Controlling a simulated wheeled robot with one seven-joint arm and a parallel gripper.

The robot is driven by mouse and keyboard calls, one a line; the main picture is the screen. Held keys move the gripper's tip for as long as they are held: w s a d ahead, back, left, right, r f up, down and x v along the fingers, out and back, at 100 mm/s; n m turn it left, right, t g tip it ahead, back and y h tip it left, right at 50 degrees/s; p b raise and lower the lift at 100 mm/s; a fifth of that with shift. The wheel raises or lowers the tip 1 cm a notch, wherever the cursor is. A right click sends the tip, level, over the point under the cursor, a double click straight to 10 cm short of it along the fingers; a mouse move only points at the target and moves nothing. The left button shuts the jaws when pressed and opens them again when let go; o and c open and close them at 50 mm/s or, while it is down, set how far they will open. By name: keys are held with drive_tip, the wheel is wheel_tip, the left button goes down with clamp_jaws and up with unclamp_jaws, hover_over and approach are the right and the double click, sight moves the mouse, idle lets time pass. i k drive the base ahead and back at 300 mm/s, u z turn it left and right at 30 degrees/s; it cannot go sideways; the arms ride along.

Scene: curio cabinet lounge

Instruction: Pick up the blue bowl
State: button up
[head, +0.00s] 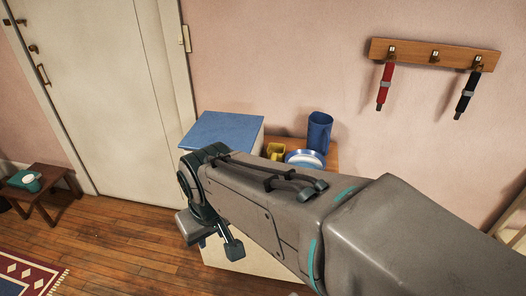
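A round dish with a blue rim and a pale inside (305,156) sits on the wooden top of a small cabinet, in the middle of the head view. It is the only bowl-like blue thing in view, but I cannot tell whether it is a bowl or a plate. My arm hides its near edge. My gripper (212,237) hangs at the end of my arm, to the left of the dish and nearer to me, apart from it.
A blue-topped box (226,130) is left of these. A low stool (42,193) stands at far left. Wall hooks (434,55) hold red and black items.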

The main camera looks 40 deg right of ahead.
sight(307, 159)
drive_tip(key=u, duration=0.05)
drive_tip(key=i, duration=1)
drive_tip(key=z, duration=3.3)
